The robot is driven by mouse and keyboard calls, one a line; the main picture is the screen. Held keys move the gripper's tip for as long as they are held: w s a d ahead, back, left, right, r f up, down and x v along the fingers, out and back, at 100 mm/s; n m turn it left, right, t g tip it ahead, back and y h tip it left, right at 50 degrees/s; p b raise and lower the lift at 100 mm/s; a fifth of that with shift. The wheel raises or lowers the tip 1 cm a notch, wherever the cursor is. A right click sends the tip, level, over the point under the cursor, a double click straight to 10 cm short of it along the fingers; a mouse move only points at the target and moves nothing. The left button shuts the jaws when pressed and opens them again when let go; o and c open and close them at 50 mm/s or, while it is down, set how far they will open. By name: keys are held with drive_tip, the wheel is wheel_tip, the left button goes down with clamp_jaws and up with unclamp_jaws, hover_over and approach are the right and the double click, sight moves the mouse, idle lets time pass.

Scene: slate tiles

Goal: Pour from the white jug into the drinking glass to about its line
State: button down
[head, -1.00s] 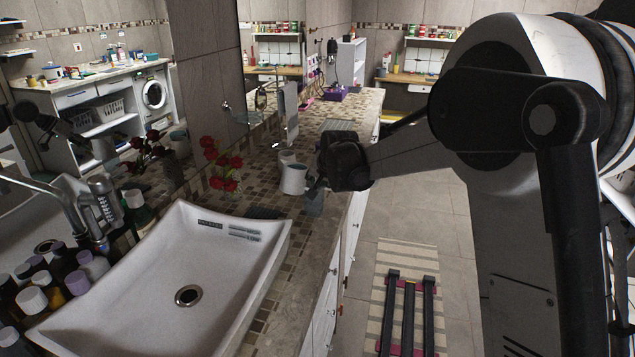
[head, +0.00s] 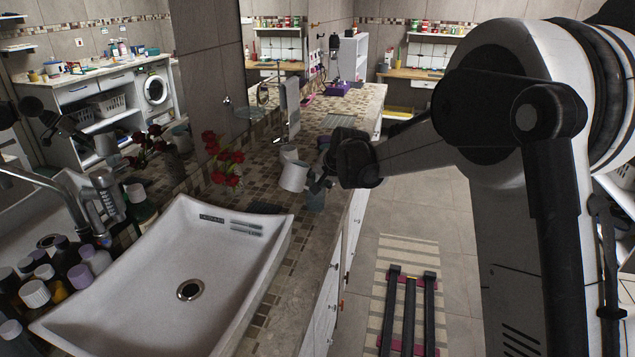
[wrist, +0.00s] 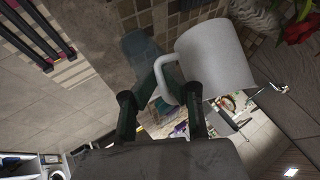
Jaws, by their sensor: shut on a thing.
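The white jug (head: 292,177) is tilted over the counter, its top leaning to the right in the head view. It also shows large in the wrist view (wrist: 218,58). My gripper (wrist: 172,88) is shut on the jug's handle. The drinking glass (head: 315,200), bluish and see-through, stands on the counter just right of and below the jug. In the wrist view the glass (wrist: 141,52) is beside the jug, partly behind a finger. I cannot see its line, its level or any stream of liquid.
A white sink (head: 262,275) is in front on the left, with red flowers (head: 226,165) behind it. A pale cup-like thing (head: 288,153) stands behind the jug. The counter's right edge (head: 352,222) is close to the glass.

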drive_tip(key=shift+s+a+f+m+g+y, duration=0.15)
drive_tip(key=shift+f+m+g+y, duration=0.15)
drive_tip(key=shift+f+y, duration=0.25)
drive_tip(key=shift+a+f+m+g+y, duration=0.1)
drive_tip(key=shift+f+m+g+y, duration=0.1)
drive_tip(key=shift+f+g+y, duration=0.3)
idle(0.4)
drive_tip(key=shift+s+a+f+m+y+b, duration=0.2)
drive_tip(key=shift+f+m+y+b, duration=0.1)
drive_tip(key=shift+f+y, duration=0.3)
wheel_tip(320, 180, up, 4)
drive_tip(key=n+t+h, duration=0.1)
drive_tip(key=t+h, duration=0.1)
drive_tip(key=h, duration=0.1)
drive_tip(key=n+t+h, duration=0.2)
drive_tip(key=h, duration=0.1)
drive_tip(key=shift+a+r+b, duration=0.1)
drive_tip(key=shift+r+b, duration=0.1)
drive_tip(key=shift+b, duration=0.2)
idle(0.7)
drive_tip(key=shift+r, duration=0.15)
